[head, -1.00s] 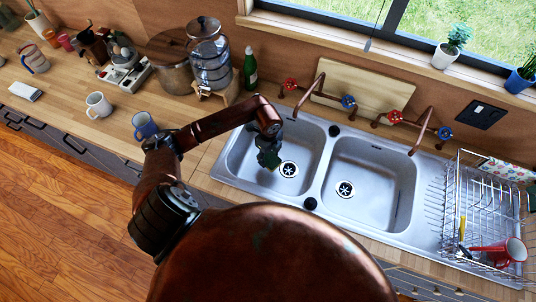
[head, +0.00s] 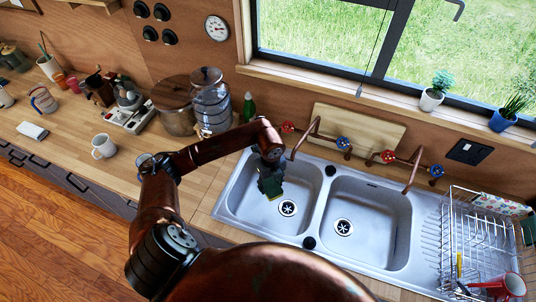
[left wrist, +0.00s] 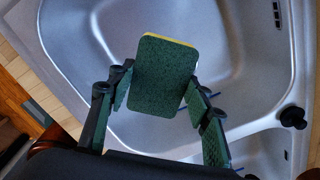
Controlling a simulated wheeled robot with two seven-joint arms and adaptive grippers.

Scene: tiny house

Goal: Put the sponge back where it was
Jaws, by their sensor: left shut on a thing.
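The sponge (left wrist: 165,75) is a green block with a thin yellow layer along its edge. My left gripper (left wrist: 163,92) is shut on it, with a green-padded finger at each side, and the sponge's broad green face is turned to the wrist camera. In the head view my left gripper (head: 270,184) hangs over the left basin of the steel sink (head: 243,207). My right gripper is out of view.
Two copper taps with red (head: 388,156) and blue (head: 344,143) handles stand behind the basins, before a wooden board (head: 360,130). A white mug (head: 104,146) stands on the left counter.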

